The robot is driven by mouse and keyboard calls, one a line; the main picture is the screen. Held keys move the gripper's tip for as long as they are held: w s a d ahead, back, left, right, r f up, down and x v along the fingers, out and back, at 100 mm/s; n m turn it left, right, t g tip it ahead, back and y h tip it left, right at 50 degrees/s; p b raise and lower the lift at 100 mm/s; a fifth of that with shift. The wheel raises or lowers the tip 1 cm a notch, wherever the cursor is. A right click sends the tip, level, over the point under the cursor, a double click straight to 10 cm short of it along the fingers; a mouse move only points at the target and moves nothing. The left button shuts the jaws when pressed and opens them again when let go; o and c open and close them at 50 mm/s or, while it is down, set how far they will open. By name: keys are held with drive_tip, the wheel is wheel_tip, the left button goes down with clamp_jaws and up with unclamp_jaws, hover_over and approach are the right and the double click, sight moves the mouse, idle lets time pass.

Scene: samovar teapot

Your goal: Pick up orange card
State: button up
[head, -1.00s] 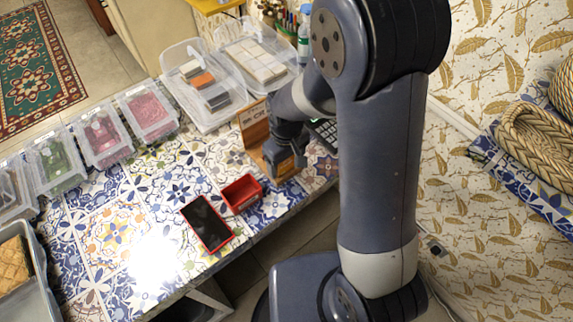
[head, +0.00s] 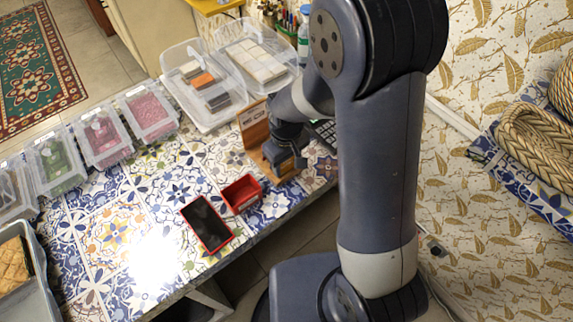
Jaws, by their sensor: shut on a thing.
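An orange block-like piece (head: 203,80) lies among grey and pale pieces in a clear open box (head: 217,122) at the back of the tiled table; I cannot tell whether it is the orange card. My gripper (head: 283,160) is low over the base of an orange-brown wooden stand (head: 254,122), close to its upright panel, which bears dark lettering. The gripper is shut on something. The arm and jaws hide most of it, so I cannot make out what it is.
A dark keypad (head: 325,133) is partly behind the arm. Several clear boxes line the far left edge. The table's middle is clear.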

wheel_tip(320, 180, up, 10)
drive_tip(key=shift+r+p, duration=2.1)
drive_tip(key=shift+r, duration=0.4)
